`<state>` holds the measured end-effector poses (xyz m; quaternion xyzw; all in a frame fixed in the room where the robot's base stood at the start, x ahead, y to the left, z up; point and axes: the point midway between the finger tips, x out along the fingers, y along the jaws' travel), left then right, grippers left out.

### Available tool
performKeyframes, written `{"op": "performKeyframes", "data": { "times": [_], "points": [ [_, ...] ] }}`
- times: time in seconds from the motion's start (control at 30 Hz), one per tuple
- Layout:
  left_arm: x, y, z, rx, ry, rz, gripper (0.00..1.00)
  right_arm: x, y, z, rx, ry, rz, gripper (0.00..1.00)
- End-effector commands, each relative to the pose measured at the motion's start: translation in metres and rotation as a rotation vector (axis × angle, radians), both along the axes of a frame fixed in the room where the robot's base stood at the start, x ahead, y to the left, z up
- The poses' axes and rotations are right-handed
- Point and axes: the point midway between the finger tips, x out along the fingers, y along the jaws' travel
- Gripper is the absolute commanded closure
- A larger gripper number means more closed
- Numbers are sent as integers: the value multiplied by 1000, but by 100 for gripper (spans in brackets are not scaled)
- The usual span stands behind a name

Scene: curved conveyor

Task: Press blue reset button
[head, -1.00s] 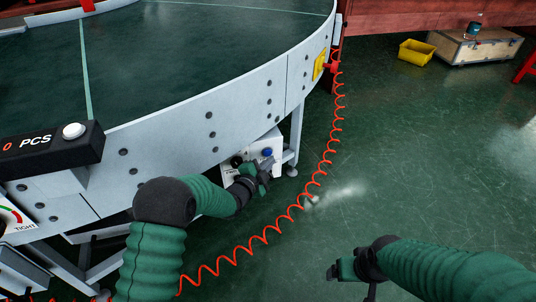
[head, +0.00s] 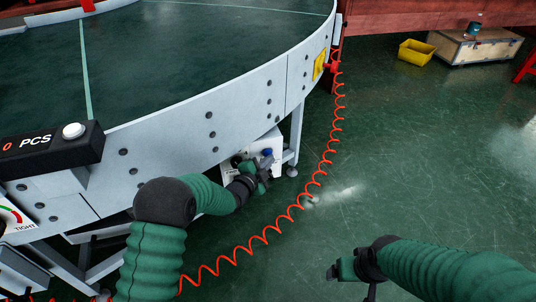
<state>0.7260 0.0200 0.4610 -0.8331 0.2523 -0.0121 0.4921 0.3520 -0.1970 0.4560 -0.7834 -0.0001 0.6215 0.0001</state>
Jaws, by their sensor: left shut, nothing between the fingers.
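The blue reset button (head: 267,153) sits on a white control box (head: 275,143) under the outer edge of the curved conveyor. Only the upper part of the button shows. My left gripper (head: 267,164) is shut and empty, right in front of the box, its tip just below the button in the picture. I cannot tell whether it touches the button. The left hand hides the lower part of the box. My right gripper (head: 350,280) hangs over the floor at the lower middle, away from the box; its fingers are too unclear to tell open from shut.
The curved conveyor (head: 190,112) fills the left side. A counter reading 0 PCS (head: 50,148) stands at left. A yellow bin (head: 416,52) and wooden crate (head: 470,48) are far off. The green floor at right is clear.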

Motion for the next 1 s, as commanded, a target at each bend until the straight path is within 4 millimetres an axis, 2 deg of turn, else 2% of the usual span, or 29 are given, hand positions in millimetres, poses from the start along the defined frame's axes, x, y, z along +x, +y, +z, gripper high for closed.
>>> {"op": "performKeyframes", "data": {
  "times": [1.0],
  "points": [
    [9,3,0,-1,0,2,100,0,0,-2,0,0,0,15]
  ]
}}
